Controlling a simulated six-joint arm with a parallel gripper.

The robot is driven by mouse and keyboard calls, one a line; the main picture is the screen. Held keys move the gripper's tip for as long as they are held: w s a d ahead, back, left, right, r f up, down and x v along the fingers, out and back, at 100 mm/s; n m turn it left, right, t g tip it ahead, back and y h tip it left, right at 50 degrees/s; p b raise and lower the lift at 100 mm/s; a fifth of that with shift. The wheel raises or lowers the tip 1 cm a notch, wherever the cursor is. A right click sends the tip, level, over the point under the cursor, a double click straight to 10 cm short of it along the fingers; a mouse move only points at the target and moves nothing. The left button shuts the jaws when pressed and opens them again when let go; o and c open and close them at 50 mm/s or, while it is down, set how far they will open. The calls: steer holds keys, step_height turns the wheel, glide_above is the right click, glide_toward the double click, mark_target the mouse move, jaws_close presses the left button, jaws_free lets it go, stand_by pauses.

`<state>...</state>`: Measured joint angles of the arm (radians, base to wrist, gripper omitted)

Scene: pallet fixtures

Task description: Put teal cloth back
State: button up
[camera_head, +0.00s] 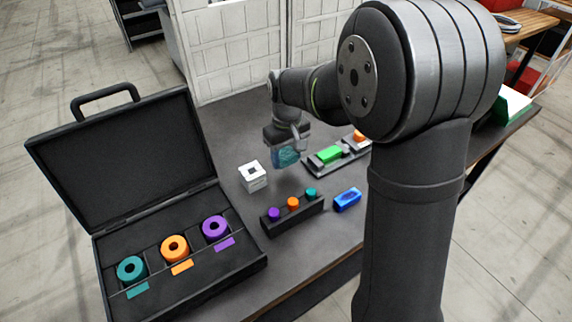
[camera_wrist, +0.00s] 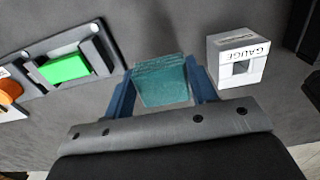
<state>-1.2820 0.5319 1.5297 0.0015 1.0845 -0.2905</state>
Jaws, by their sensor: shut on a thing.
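My gripper (camera_head: 284,158) is shut on the teal cloth (camera_wrist: 162,82) and holds it over the dark table. In the head view the cloth (camera_head: 287,156) hangs between the fingers, between the white gauge block and the fixture with the green block. In the wrist view the cloth fills the space between the two blue fingers (camera_wrist: 163,88). I cannot tell how high it is above the table.
An open black case (camera_head: 190,292) with teal, orange and purple rings stands at left. A white gauge block (camera_head: 252,176), a black rack (camera_head: 290,216) with three coloured pegs, a blue item (camera_head: 347,199) and a fixture (camera_head: 325,166) with a green block (camera_head: 329,154) stand nearby.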

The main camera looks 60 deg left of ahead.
mark_target(286, 165)
steer(key=shift+a+f, duration=0.1)
steer(key=shift+f, duration=1.95)
steer(key=o, duration=1)
steer(key=shift+f, duration=0.15)
step_height(286, 165, up, 12)
steer(key=shift+r, duration=0.2)
steer(key=shift+f, duration=0.1)
